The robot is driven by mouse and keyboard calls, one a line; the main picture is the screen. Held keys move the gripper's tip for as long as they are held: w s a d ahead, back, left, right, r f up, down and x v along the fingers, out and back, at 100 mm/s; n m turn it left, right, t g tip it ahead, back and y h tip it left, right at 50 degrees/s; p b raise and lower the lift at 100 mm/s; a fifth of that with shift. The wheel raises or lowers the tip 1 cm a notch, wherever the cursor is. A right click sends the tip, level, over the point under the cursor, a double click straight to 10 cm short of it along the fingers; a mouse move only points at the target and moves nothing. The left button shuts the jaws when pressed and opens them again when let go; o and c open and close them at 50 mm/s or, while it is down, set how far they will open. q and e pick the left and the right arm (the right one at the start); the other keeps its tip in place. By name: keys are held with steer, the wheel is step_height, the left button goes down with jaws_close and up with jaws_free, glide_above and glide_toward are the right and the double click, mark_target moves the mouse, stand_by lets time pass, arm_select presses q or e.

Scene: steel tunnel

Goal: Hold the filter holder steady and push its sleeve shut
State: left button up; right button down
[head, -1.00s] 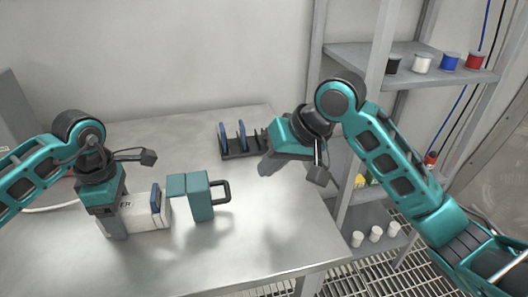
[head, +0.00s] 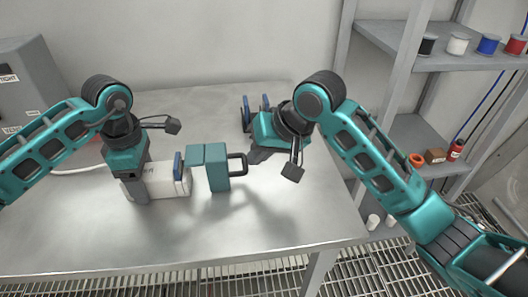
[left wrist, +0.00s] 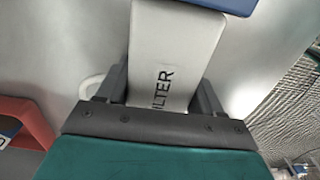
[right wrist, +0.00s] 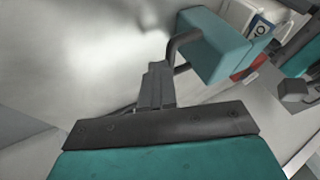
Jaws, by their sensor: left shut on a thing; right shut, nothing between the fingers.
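The filter holder's white body (head: 170,182) lies on the steel table, marked with lettering that ends in "LTER" in the left wrist view (left wrist: 172,50). A blue panel (head: 178,166) stands at its right end. The teal sleeve (head: 218,172) with a dark loop handle (head: 240,163) is to the right of it, its block standing clear of the white body. My left gripper (head: 138,192) is shut on the white body, one finger on each side. My right gripper (head: 256,158) is shut and empty, its fingertips close beside the handle; I cannot tell whether they touch it.
A dark rack with blue panels (head: 247,112) stands behind my right gripper, partly hidden. Shelves (head: 410,50) with spools stand to the right, beyond the table edge. A grey labelled box (head: 30,85) is at the far left. The table front (head: 200,238) is clear.

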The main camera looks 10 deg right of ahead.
steer(key=a, duration=0.4)
steer(key=shift+a, duration=0.2)
arm_select(q)
steer(key=shift+d, duration=0.15)
arm_select(e)
steer(key=shift+s, duration=0.1)
steer(key=shift+a, duration=0.1)
steer(key=shift+d+r, duration=0.1)
steer(key=shift+d, duration=0.35)
steer(key=d, duration=0.3)
steer(key=shift+r, duration=0.3)
steer(key=v, duration=1)
steer(key=shift+d, duration=0.3)
